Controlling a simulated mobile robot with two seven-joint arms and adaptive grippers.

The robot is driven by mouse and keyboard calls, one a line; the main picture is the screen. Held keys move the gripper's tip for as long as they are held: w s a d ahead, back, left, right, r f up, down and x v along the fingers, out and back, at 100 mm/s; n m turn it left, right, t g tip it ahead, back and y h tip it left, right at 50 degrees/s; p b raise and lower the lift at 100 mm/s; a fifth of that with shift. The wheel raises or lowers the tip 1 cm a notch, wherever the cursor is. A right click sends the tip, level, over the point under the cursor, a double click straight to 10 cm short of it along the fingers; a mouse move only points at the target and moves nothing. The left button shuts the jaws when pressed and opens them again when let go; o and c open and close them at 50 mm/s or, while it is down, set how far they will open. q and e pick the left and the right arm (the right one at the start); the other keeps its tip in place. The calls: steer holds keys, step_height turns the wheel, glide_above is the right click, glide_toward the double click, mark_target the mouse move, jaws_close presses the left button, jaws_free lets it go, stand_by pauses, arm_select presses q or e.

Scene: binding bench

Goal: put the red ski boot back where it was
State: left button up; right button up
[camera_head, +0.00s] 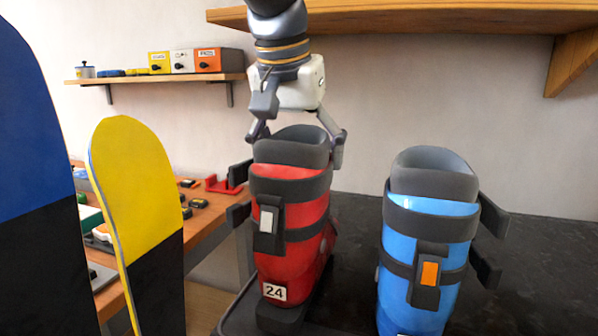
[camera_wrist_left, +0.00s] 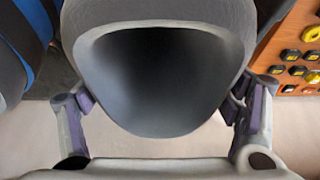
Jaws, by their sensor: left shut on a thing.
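The red ski boot (camera_head: 290,222), with a grey cuff, dark straps and a white label reading 24, stands nearly upright at the left end of the dark bench top. My left gripper (camera_head: 296,150) comes down from above and is shut on the boot's grey cuff, one finger on each side. In the left wrist view the boot's open top (camera_wrist_left: 155,80) fills the space between the fingers. I cannot tell whether its sole touches the surface below. My right gripper is not in view.
A blue ski boot (camera_head: 428,240) stands to the right on the dark bench (camera_head: 535,270). A yellow and black ski (camera_head: 135,190) and a blue and black one (camera_head: 30,130) stand at left. A wooden shelf (camera_head: 430,20) hangs above. Small tools lie on the orange-brown workbench (camera_head: 212,222).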

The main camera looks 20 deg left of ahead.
arm_select(q)
steer(key=shift+f, duration=1)
steer(key=o, duration=1.6)
steer(key=shift+f, duration=0.1)
steer(key=shift+o, duration=0.2)
